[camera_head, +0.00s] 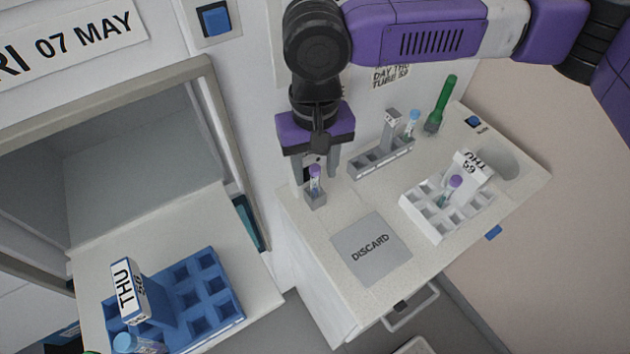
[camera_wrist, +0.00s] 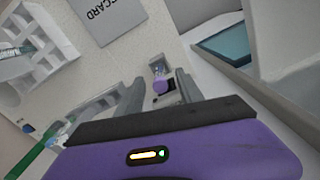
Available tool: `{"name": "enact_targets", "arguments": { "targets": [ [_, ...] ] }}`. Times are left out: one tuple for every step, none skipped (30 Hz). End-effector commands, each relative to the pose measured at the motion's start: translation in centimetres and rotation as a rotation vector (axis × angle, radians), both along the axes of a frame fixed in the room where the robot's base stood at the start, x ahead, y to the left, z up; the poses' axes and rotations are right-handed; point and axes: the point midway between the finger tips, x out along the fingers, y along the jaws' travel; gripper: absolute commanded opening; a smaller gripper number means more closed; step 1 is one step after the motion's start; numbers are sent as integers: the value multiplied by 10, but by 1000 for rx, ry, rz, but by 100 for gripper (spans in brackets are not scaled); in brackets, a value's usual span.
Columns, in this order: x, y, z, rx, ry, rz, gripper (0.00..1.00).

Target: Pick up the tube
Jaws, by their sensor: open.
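A tube with a purple cap (camera_head: 315,172) stands upright in a small grey single holder (camera_head: 316,198) at the left back corner of the white counter. My gripper (camera_head: 315,182) points down over it, its fingers apart on either side of the tube. In the wrist view the purple cap (camera_wrist: 160,87) shows between the open fingers of my gripper (camera_wrist: 159,78). I cannot tell whether either finger touches the tube. The holder (camera_wrist: 158,67) shows just beyond the cap.
A grey DISCARD pad (camera_head: 371,249) lies in front of the holder. A grey rack (camera_head: 381,158) with a blue-capped tube, a green pen-like item (camera_head: 440,105) and a white THU 59 rack (camera_head: 436,222) stand rightward. A blue rack (camera_head: 203,290) sits lower left.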

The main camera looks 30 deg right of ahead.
Motion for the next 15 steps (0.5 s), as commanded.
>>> {"name": "enact_targets", "arguments": {
  "targets": [
    [0, 0, 0, 0, 0, 0, 44],
    [0, 0, 0, 0, 0, 0, 40],
    [0, 0, 0, 0, 0, 0, 32],
    [0, 0, 0, 0, 0, 0, 26],
    [0, 0, 0, 0, 0, 0, 20],
    [0, 0, 0, 0, 0, 0, 12],
    [0, 0, 0, 0, 0, 0, 6],
    [0, 0, 0, 0, 0, 0, 1],
    [0, 0, 0, 0, 0, 0, 0],
    [0, 0, 0, 0, 0, 0, 0],
    [0, 0, 0, 0, 0, 0, 0],
    [0, 0, 0, 0, 0, 0, 0],
    [0, 0, 0, 0, 0, 0, 0],
    [0, 0, 0, 0, 0, 0, 0],
    [0, 0, 0, 0, 0, 0, 0]
  ]
}}
